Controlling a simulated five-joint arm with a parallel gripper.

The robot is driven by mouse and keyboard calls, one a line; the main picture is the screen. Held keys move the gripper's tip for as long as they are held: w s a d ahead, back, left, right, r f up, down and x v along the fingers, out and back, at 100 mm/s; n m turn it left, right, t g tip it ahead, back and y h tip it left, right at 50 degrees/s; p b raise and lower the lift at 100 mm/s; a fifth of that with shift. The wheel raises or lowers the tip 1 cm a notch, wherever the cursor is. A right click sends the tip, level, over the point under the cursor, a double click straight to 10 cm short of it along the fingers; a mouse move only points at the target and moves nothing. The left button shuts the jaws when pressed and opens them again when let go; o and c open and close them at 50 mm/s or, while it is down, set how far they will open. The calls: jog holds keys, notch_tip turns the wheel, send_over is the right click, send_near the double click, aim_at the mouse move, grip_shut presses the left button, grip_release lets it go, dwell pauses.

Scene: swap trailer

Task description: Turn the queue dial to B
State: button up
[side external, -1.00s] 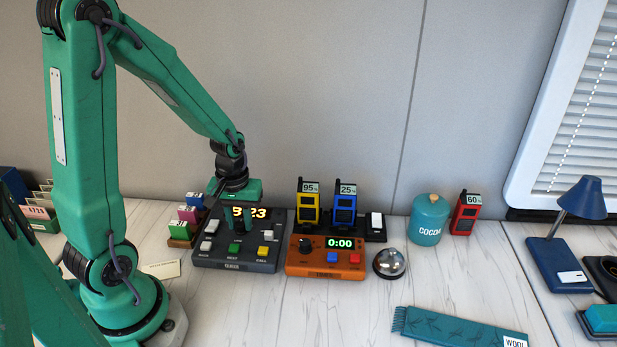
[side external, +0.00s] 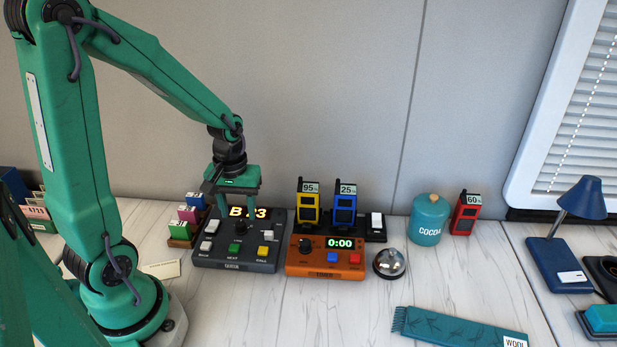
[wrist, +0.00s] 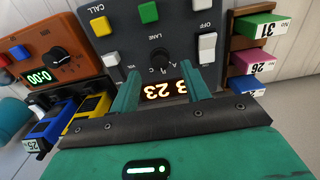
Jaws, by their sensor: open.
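The queue box (side external: 236,263) is a dark grey console with white, green and yellow buttons. Its lit display (side external: 248,212) reads B 23, partly covered by my fingers. The queue dial (wrist: 158,60) is a round black knob marked LANE, with small letters beside it in the wrist view. I cannot make out its pointer clearly. My gripper (side external: 237,214) is open and empty above the box. In the wrist view its fingers (wrist: 161,76) stand apart on either side of the display, near the dial, not gripping it.
An orange timer (side external: 325,262) reading 0:00 sits close on the right. Behind it stand yellow and blue radios (side external: 344,208) in a charger. Coloured number blocks (side external: 187,215) stand on the left. A bell (side external: 389,263), cocoa tin (side external: 428,222) and scarf (side external: 460,329) lie further right.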

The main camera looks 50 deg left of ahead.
aim_at(241, 225)
jog(key=shift+r, duration=2.2)
jog(key=s+d+r+m+t, duration=0.2)
jog(key=d+r+m, duration=0.2)
jog(key=r, duration=0.2)
jog(key=s+d+r+m+t, duration=0.3)
jog(key=d+r+m, duration=0.2)
jog(key=r, duration=0.1)
jog(key=shift+s+r+t, duration=0.2)
jog(key=shift+s+t, duration=0.1)
jog(key=shift+s, duration=0.05)
jog(key=shift+c, duration=0.2)
